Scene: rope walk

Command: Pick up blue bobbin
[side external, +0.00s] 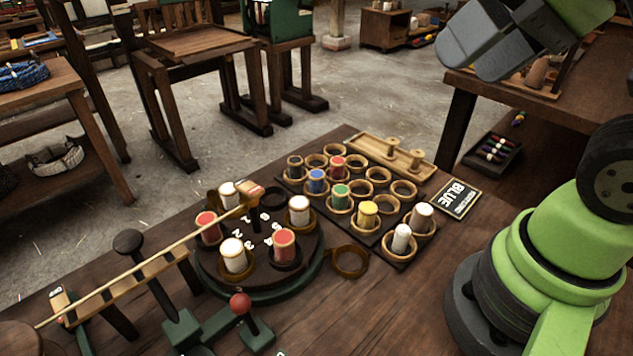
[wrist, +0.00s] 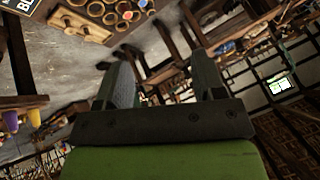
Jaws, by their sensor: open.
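The blue bobbin (side external: 317,181) stands upright in a ring-shaped cup of the dark rack (side external: 395,262), towards its back left. A red bobbin (side external: 337,166) and a green bobbin (side external: 341,195) stand close beside it. My gripper (wrist: 162,70) is open and empty in the wrist view, with its two grey fingers wide apart. In the side view it is high at the upper right, far from the rack.
A round turntable (side external: 262,284) with red and white bobbins stands left of the rack. A red-knobbed lever (side external: 241,304) and a long wooden bar (side external: 150,268) are in front and left. A sign reading BLUE (side external: 457,197) and a wooden peg tray (side external: 385,152) adjoin the rack.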

